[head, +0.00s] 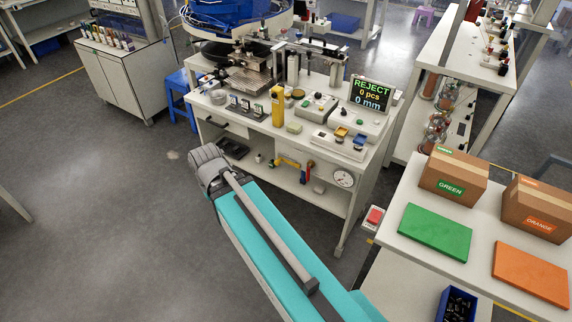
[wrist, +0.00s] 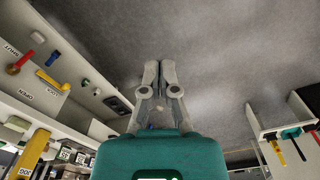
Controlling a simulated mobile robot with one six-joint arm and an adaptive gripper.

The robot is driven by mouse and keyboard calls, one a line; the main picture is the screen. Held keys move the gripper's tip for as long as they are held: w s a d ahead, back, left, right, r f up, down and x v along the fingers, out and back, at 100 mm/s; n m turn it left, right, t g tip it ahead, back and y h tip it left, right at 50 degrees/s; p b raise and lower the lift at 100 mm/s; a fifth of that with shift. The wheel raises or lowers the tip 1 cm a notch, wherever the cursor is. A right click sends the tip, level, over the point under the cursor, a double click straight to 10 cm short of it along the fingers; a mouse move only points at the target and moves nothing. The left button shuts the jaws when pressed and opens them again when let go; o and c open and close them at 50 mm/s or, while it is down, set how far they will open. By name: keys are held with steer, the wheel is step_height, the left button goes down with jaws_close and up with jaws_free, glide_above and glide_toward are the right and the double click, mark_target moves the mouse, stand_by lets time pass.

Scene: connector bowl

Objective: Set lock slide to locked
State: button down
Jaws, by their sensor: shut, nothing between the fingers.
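The workbench (head: 222,117) carries several small devices, including a row of small dark fixtures (head: 245,106) and a light control box with yellow and blue parts (head: 340,143). My gripper (wrist: 159,66) is shut and empty, fingertips together over grey floor, apart from the bench things. It is not seen in the head view, where my teal arm reaches in front of the bench.
A side table (head: 480,262) holds boxes at right. Floor at left is clear.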

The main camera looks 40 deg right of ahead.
steer(key=c, duration=1)
jaws_free()
steer(key=shift+f, duration=0.1)
steer(key=shift+c, duration=0.2)
steer(key=shift+o, duration=1.2)
steer(key=shift+w+d+f+b, duration=0.15)
steer(key=shift+f+b, duration=0.1)
steer(key=shift+b, duration=0.1)
steer(key=o, duration=0.4)
steer(key=shift+w+d+f+m+h+b, duration=0.35)
steer(key=shift+d+f+b, duration=0.2)
steer(key=shift+f+b, duration=0.3)
steer(key=shift+o, duration=0.2)
steer(key=shift+m+t+h, duration=0.3)
steer(key=shift+m+h, duration=0.35)
steer(key=shift+h, duration=0.1)
steer(key=w+d+f+b, duration=0.1)
steer(key=f+b, duration=0.1)
steer(key=w+d+f+b, duration=0.1)
steer(key=d+f+b, duration=0.1)
steer(key=shift+w, duration=0.15)
steer(key=w+d+f+m+t+h+b, duration=0.5)
steer(key=w+d+f+m+h+b, duration=0.5)
steer(key=b, duration=3)
steer(key=w+d+f+h, duration=0.4)
steer(key=w+d+f, duration=0.5)
steer(key=d+f, duration=0.2)
steer(key=shift+w+d+f+t+h, duration=0.25)
steer(key=shift+t+h, duration=0.05)
steer(key=shift+t, duration=0.1)
